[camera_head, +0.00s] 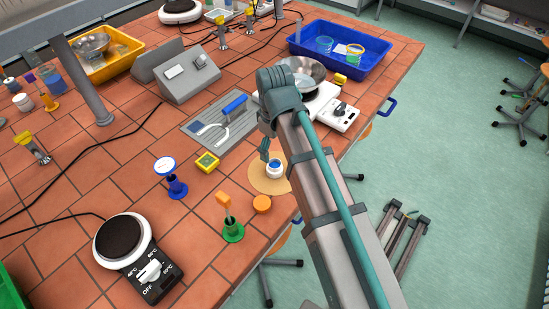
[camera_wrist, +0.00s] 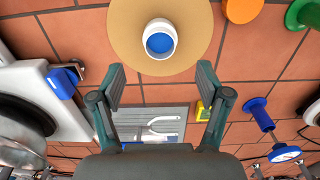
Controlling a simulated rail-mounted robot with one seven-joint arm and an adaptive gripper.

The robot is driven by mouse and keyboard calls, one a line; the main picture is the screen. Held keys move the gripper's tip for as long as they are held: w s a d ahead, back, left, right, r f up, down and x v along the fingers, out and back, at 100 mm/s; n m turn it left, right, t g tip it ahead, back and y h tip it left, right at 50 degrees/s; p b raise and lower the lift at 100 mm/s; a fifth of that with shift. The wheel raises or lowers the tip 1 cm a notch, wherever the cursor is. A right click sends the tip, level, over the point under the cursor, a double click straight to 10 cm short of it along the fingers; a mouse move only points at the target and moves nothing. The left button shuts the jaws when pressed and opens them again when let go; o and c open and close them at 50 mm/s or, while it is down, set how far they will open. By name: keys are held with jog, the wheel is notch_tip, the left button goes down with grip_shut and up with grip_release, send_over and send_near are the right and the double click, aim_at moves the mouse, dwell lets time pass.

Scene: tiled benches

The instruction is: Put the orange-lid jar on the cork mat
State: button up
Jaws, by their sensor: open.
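A round cork mat (camera_head: 259,184) lies near the front edge of the bench. A small white jar (camera_head: 274,172) with a blue top or blue contents stands upright on it; in the wrist view its white rim (camera_wrist: 147,42) rings the blue. A plain orange disc or lid (camera_head: 262,204) lies on the tiles beside the mat, also in the wrist view (camera_wrist: 243,10). I see no orange lid on the jar. My gripper (camera_wrist: 161,72) is open and empty, its fingertips short of the jar; in the head view my arm partly hides it.
Green (camera_head: 232,232) and blue (camera_head: 176,187) stands and a yellow block (camera_head: 207,162) stand left of the mat. A grey tray (camera_head: 215,125) with tools lies behind, and a white scale (camera_head: 338,115) with a bowl beyond. A hotplate (camera_head: 124,237) is front left.

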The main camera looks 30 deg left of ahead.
jog(key=shift+r, duration=1.8)
